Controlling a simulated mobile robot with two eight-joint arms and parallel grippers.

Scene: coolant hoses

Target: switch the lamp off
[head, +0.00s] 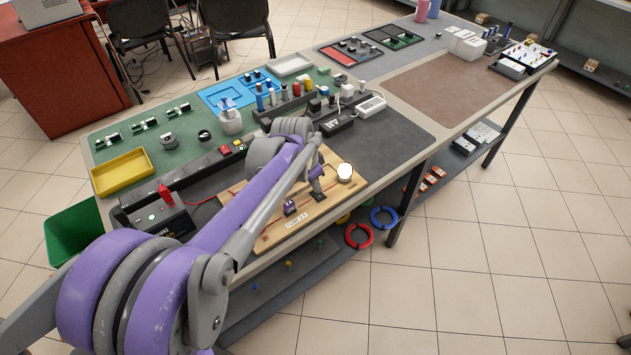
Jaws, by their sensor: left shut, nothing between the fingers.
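The lamp (345,172) is a round white bulb at the right end of a wooden board (268,238). Its dome looks bright white, as if lit. My left gripper (318,191) is over the board, just left of the lamp. It is shut and empty, with its tips at or just above a small dark block (320,198); I cannot tell whether they touch. A small dark and purple part (291,208) sits on the board further left, behind a white label (296,222). My left arm hides much of the board's left side. My right gripper is not in view.
A black power unit (160,225) with a red lead stands left of the board. A yellow tray (122,172), a bottle (230,118), a rack of coloured items and a white power strip (370,106) lie behind. The dark mat (395,140) right of the lamp is clear.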

